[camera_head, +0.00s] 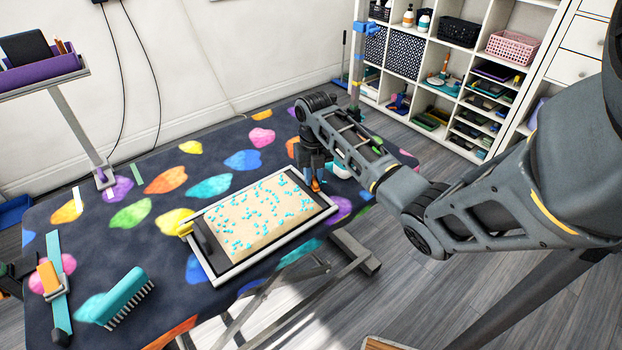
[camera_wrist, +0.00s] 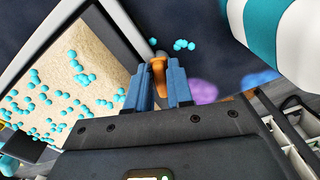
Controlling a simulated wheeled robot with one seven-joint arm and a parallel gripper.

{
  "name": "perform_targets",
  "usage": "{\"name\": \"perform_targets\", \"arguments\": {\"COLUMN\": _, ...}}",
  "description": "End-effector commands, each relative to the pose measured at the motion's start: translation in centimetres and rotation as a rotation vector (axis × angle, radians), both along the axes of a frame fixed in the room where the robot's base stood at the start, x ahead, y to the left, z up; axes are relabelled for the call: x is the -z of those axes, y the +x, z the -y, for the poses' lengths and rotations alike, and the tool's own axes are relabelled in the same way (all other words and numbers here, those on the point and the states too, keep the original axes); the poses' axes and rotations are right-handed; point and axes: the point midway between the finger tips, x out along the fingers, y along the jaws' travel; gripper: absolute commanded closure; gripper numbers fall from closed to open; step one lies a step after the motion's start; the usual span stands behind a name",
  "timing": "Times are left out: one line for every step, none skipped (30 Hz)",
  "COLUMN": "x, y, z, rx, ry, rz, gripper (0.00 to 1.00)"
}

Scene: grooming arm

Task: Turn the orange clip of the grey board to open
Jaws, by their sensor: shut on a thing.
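The grey board (camera_head: 206,240) lies on the patterned table, with a light rim, a beige middle and many small teal dots. Its edge also shows at the left in the wrist view (camera_wrist: 124,24). A bit of the clip's orange shows below the fingers in the head view (camera_head: 316,186). The clip's lower part and its joint to the board are hidden. A yellow clip (camera_head: 185,229) is at the board's left side.
A teal brush (camera_head: 118,297) lies at the table's front left. Shelves (camera_head: 440,75) stand behind.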

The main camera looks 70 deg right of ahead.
Motion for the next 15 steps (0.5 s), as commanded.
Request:
{"name": "perform_targets", "arguments": {"x": 0.04, "y": -0.01, "z": -0.04, "rx": 0.0, "ry": 0.002, "rz": -0.001, "gripper": 1.0}}
{"name": "perform_targets", "arguments": {"x": 0.04, "y": -0.01, "z": -0.04, "rx": 0.001, "ry": 0.002, "rz": -0.001, "gripper": 1.0}}
{"name": "perform_targets", "arguments": {"x": 0.04, "y": -0.01, "z": -0.05, "rx": 0.001, "ry": 0.002, "rz": -0.001, "gripper": 1.0}}
{"name": "perform_targets", "arguments": {"x": 0.03, "y": -0.01, "z": -0.05, "rx": 0.0, "ry": 0.002, "rz": -0.001, "gripper": 1.0}}
{"name": "perform_targets", "arguments": {"x": 0.01, "y": -0.01, "z": -0.05, "rx": -0.005, "ry": 0.002, "rz": -0.001, "gripper": 1.0}}
{"name": "perform_targets", "arguments": {"x": -0.03, "y": -0.02, "z": -0.05, "rx": -0.023, "ry": 0.002, "rz": -0.001, "gripper": 1.0}}
{"name": "perform_targets", "arguments": {"x": -0.07, "y": -0.02, "z": -0.05, "rx": -0.043, "ry": 0.002, "rz": -0.001, "gripper": 1.0}}
{"name": "perform_targets", "arguments": {"x": -0.1, "y": -0.02, "z": -0.05, "rx": -0.071, "ry": 0.002, "rz": -0.001, "gripper": 1.0}}
{"name": "perform_targets", "arguments": {"x": -0.14, "y": -0.03, "z": -0.05, "rx": -0.118, "ry": 0.002, "rz": -0.001, "gripper": 1.0}}
{"name": "perform_targets", "arguments": {"x": -0.15, "y": -0.03, "z": -0.06, "rx": -0.157, "ry": 0.002, "rz": -0.001, "gripper": 1.0}}
{"name": "perform_targets", "arguments": {"x": 0.11, "y": -0.06, "z": 0.04, "rx": -0.178, "ry": 0.0, "rz": -0.001, "gripper": 1.0}}
{"name": "perform_targets", "arguments": {"x": 0.25, "y": -0.05, "z": 0.1, "rx": -0.191, "ry": -0.001, "rz": 0.0, "gripper": 1.0}}
{"name": "perform_targets", "arguments": {"x": 0.22, "y": -0.03, "z": 0.12, "rx": -0.202, "ry": -0.003, "rz": 0.0, "gripper": 1.0}}
{"name": "perform_targets", "arguments": {"x": 0.19, "y": -0.02, "z": 0.13, "rx": -0.212, "ry": -0.002, "rz": 0.0, "gripper": 1.0}}
{"name": "perform_targets", "arguments": {"x": 0.17, "y": -0.04, "z": 0.12, "rx": -0.223, "ry": -0.001, "rz": 0.0, "gripper": 1.0}}
